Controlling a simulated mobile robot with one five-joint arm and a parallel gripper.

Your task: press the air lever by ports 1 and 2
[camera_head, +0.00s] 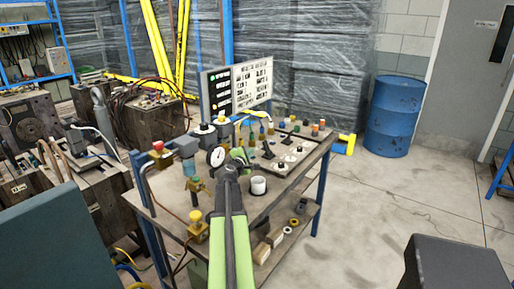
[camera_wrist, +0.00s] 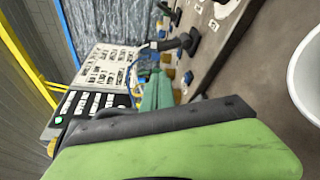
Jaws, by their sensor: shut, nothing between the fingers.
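The bench panel (camera_head: 300,152) carries several small levers, knobs and coloured fittings. A black lever (camera_head: 267,147) stands on it, right of and beyond my gripper (camera_head: 237,158). My gripper is shut and empty over the bench, apart from that lever as far as I can see.
A labelled board (camera_head: 240,85) rises behind the bench. A blue drum (camera_head: 394,116) stands at the back right; floor on the right is partly clear.

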